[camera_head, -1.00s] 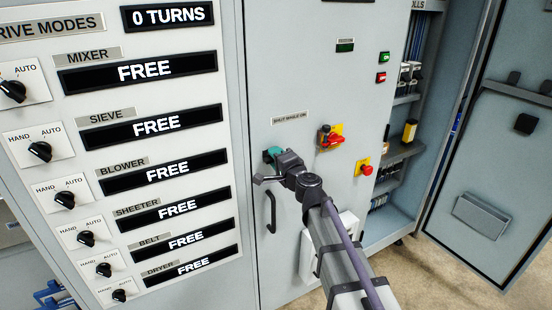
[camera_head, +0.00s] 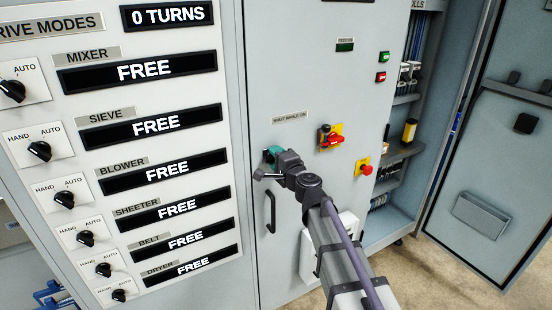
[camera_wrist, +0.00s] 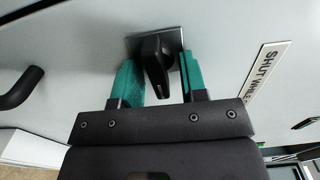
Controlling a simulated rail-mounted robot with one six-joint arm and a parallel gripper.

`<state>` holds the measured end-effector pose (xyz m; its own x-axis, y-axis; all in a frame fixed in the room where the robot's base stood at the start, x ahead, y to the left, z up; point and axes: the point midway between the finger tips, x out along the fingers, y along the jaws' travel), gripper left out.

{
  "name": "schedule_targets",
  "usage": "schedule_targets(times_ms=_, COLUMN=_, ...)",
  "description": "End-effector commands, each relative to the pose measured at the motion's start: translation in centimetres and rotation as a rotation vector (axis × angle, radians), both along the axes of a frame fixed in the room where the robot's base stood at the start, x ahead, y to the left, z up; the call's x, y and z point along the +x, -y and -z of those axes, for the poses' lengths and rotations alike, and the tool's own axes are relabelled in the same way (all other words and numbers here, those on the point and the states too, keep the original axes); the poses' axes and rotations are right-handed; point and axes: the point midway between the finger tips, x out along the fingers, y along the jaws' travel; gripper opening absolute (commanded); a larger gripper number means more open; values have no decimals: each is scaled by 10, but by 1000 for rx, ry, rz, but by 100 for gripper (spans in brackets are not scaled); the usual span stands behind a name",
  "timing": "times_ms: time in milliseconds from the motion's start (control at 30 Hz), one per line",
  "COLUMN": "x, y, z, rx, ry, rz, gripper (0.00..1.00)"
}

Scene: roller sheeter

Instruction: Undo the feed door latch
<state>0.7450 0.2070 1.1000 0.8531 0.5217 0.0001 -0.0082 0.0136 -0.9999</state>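The latch is a black knob (camera_wrist: 153,66) on a square metal plate (camera_wrist: 171,38) on the light grey cabinet door. My gripper (camera_wrist: 158,72) has its two teal fingers on either side of the knob. The right finger is apart from it, and the left finger is very close; I cannot tell whether it touches. In the head view my gripper (camera_head: 272,155) is at the door's left edge, below the "SHUT WHILE ON" label (camera_head: 290,117). There the gripper and wrist hide the knob.
A black door handle (camera_head: 270,212) is just below my gripper. A red and yellow switch (camera_head: 331,138) and a red button (camera_head: 366,170) are to the right. The drive modes panel (camera_head: 236,130) is at the left. An open cabinet (camera_head: 402,200) is at the right.

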Motion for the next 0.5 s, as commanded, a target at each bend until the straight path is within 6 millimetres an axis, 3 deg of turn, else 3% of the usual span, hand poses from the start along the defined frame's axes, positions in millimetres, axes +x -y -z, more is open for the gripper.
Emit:
schedule_targets(times_ms=267, x=-12, y=7, z=0, rx=-1, ry=1, rz=0, gripper=39)
schedule_targets(times_ms=500, x=-62, y=36, z=0, rx=0, ry=0, rz=1, gripper=39)
